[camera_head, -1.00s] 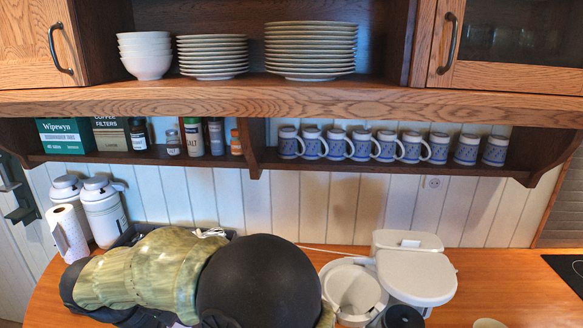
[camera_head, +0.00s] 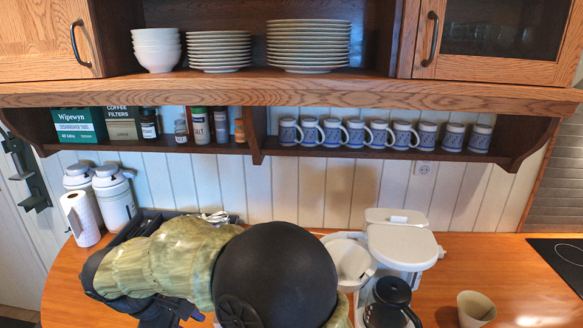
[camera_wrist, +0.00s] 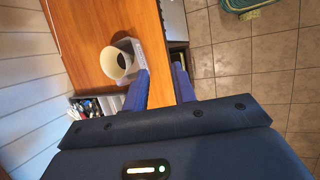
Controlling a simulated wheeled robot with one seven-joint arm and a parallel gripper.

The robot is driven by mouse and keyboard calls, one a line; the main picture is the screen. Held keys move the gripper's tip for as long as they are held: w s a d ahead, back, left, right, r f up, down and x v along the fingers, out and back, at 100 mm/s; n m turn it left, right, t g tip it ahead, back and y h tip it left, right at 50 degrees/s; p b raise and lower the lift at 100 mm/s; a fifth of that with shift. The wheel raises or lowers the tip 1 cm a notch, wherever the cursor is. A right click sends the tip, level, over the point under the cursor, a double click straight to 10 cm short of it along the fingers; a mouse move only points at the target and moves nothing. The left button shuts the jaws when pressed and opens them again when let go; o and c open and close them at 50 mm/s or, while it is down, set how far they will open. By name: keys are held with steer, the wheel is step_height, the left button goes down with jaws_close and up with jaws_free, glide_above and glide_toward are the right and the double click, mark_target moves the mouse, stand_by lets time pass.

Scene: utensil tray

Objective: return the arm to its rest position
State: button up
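My gripper (camera_wrist: 160,82) shows in the wrist view as two dark blue fingers with a clear gap between them. It is open and nothing is seen between the fingers. In the head view my arm is bent across the lower middle, over the counter, and its gripper cannot be made out. A dark utensil tray (camera_head: 150,216) stands at the back of the counter, partly hidden by my arm. In the wrist view a tray with utensils (camera_wrist: 88,107) shows left of the fingers.
A white coffee maker (camera_head: 403,246) with a dark jug (camera_head: 390,302) stands right of my arm, with a beige cup (camera_head: 475,308) beside it. A paper towel roll (camera_head: 82,218) and flasks (camera_head: 115,198) stand left. A shelf with mugs (camera_head: 355,133) hangs above. The counter's right is mostly clear.

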steer(key=s+d+f+m+y, duration=0.1)
steer(key=d+m, duration=0.4)
steer(key=d, duration=0.6)
steer(key=s+d+f+m+y, duration=0.1)
steer(key=d+m, duration=0.5)
steer(key=d, duration=0.6)
steer(key=s+d+f+m+y, duration=0.1)
steer(key=d+f+m, duration=0.3)
steer(key=d, duration=0.7)
steer(key=shift+d+f+m+y, duration=0.15)
steer(key=shift+d+m+y, duration=0.1)
steer(key=shift+m+y, duration=0.45)
steer(key=shift+w, duration=0.1)
